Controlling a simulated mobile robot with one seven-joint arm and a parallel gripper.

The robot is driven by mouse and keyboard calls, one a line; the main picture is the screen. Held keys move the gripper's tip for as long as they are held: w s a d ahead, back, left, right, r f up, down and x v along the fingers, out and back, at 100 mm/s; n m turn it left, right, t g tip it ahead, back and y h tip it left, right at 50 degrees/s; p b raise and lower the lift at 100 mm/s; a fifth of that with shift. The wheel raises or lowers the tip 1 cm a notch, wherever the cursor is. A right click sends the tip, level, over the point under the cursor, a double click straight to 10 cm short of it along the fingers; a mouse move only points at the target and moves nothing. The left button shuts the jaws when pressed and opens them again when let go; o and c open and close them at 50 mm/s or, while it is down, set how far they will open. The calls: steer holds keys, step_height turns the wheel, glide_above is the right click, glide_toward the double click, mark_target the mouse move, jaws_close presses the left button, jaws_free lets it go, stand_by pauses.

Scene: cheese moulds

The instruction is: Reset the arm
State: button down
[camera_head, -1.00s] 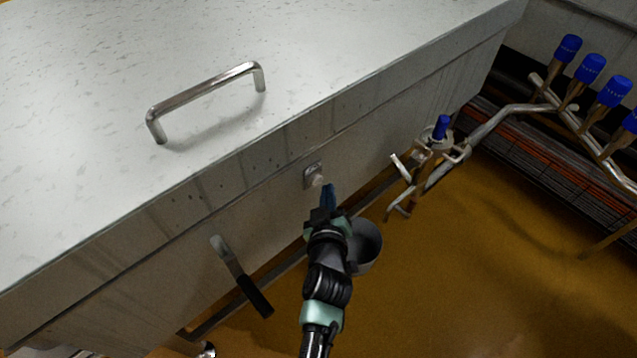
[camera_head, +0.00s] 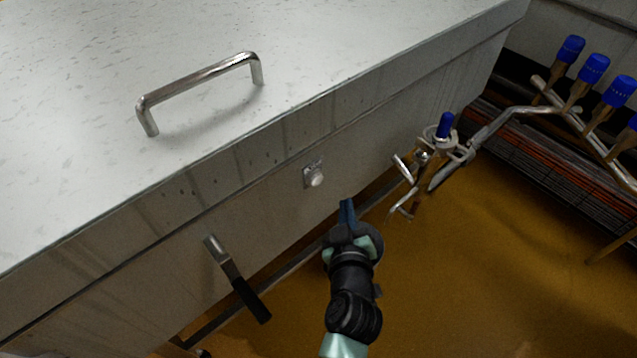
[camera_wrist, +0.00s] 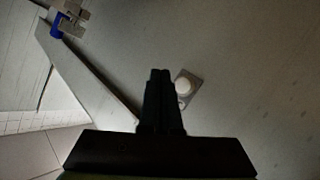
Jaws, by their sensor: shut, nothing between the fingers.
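My gripper (camera_head: 347,208) is shut and empty in front of the steel vat's side wall, below and to the right of a small round knob (camera_head: 315,179) on a square plate. In the wrist view its shut fingers (camera_wrist: 161,78) point at the grey wall, and the knob (camera_wrist: 184,86) shows just right of the fingertips. A gap shows between fingertips and knob in the head view. My arm comes up from the lower edge of the head view.
The vat's lid (camera_head: 300,40) has a bar handle (camera_head: 200,82). A black-gripped lever (camera_head: 238,280) hangs on the wall at left. A blue-capped valve (camera_head: 444,126) and pipework with several blue caps stand at right. Yellow-brown floor (camera_head: 500,260) lies clear at lower right.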

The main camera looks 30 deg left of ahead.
stand_by(0.4)
steer(key=w+d+r+m+t, duration=0.1)
steer(key=d+r+t, duration=0.1)
steer(key=r, duration=0.9)
steer(key=w+d+r+m+t+h, duration=0.1)
steer(key=w+d+r+t, duration=0.15)
steer(key=r, duration=0.75)
steer(key=w+d+r+m+t, duration=0.1)
steer(key=d+r+m+t, duration=0.1)
steer(key=r, duration=0.9)
steer(key=s+d+r+m+t+h, duration=0.35)
steer(key=s+r, duration=0.45)
steer(key=r, duration=0.5)
steer(key=s+d+r+m+t+h, duration=0.25)
steer(key=s+d+r+t, duration=0.35)
steer(key=r, duration=0.7)
step_height(320, 180, up, 28)
steer(key=s+a+g+p, duration=0.1)
steer(key=p, duration=2.7)
steer(key=shift+s+a+r+m+g+p, duration=0.2)
steer(key=shift+m+g+p, duration=0.1)
steer(key=shift+m+p, duration=0.1)
steer(key=shift+a+y, duration=0.2)
steer(key=shift+y, duration=0.2)
